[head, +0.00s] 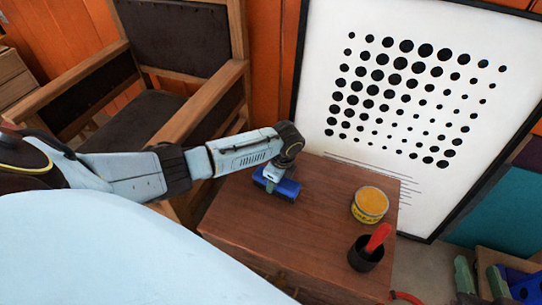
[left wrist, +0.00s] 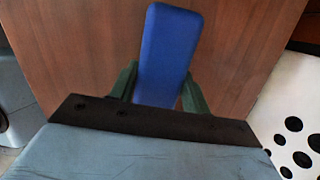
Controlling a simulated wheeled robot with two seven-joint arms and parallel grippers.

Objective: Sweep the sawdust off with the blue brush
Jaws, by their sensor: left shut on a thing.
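The blue brush (head: 288,189) is over the left part of the brown wooden tabletop (head: 318,215). My left gripper (head: 272,174) is shut on it. In the left wrist view the blue brush (left wrist: 168,55) shows as a long blue block between my gripper's two green fingers (left wrist: 160,90). I cannot tell whether its underside touches the wood. I cannot make out any sawdust on the tabletop. My right gripper (head: 480,277) is at the lower right of the head view, beyond the table, with its two green fingers apart and nothing seen between them.
A yellow tin (head: 370,205) stands at the table's right side, with a black cup (head: 364,256) holding a red-handled thing (head: 379,237) nearer me. A wooden armchair (head: 185,80) stands behind left. A framed dotted picture (head: 415,90) leans behind the table. The tabletop's middle is clear.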

